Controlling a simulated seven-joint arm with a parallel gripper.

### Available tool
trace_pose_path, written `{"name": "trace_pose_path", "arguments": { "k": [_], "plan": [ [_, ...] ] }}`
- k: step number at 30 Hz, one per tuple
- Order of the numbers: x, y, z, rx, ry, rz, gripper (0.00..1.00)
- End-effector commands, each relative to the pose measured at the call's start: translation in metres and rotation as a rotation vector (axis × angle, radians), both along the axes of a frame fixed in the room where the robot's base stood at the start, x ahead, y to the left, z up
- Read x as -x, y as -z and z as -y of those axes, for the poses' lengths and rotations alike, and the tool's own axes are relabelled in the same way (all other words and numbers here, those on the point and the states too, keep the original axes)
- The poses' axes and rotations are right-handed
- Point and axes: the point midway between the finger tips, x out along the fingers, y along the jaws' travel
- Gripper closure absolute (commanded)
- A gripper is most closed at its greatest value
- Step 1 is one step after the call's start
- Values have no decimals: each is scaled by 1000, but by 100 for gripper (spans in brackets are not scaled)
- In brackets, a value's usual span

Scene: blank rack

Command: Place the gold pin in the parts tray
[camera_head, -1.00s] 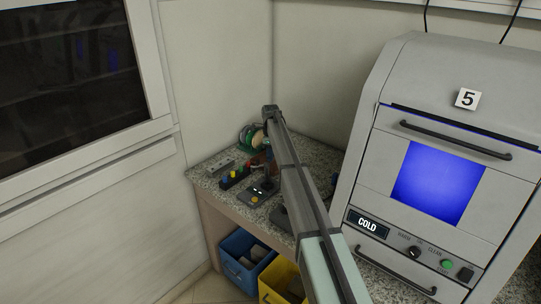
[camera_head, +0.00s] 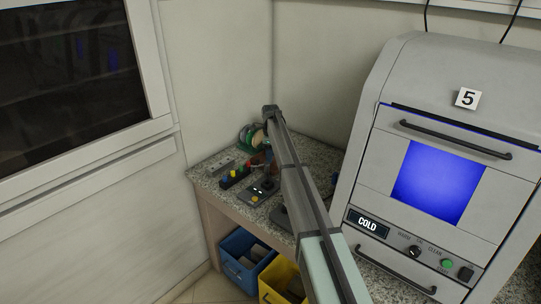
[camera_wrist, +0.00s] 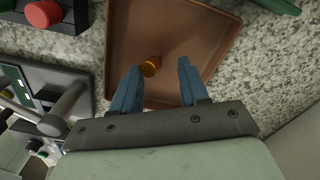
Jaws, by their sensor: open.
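The gold pin (camera_wrist: 151,66) shows in the wrist view as a short orange-gold piece lying on the floor of the brown parts tray (camera_wrist: 220,30). My gripper (camera_wrist: 157,75) is open, with its two blue fingers apart and nothing between them. The pin is near the fingertips, in line with the gap, and not held. In the head view my arm hides most of the tray area, and I cannot make out the pin there.
A large grey oven (camera_head: 385,170) is at the right. Blue (camera_head: 232,244) and yellow (camera_head: 268,293) bins sit below.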

Motion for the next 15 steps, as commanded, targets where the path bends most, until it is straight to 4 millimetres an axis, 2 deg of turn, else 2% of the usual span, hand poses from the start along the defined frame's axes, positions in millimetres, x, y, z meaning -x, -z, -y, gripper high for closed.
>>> {"name": "trace_pose_path", "arguments": {
  "k": [5, 15],
  "plan": [
    [-1, -19, 0, 0, 0, 2, 56],
    [-1, -82, 0, 0, 0, 2, 56]
  ]
}}
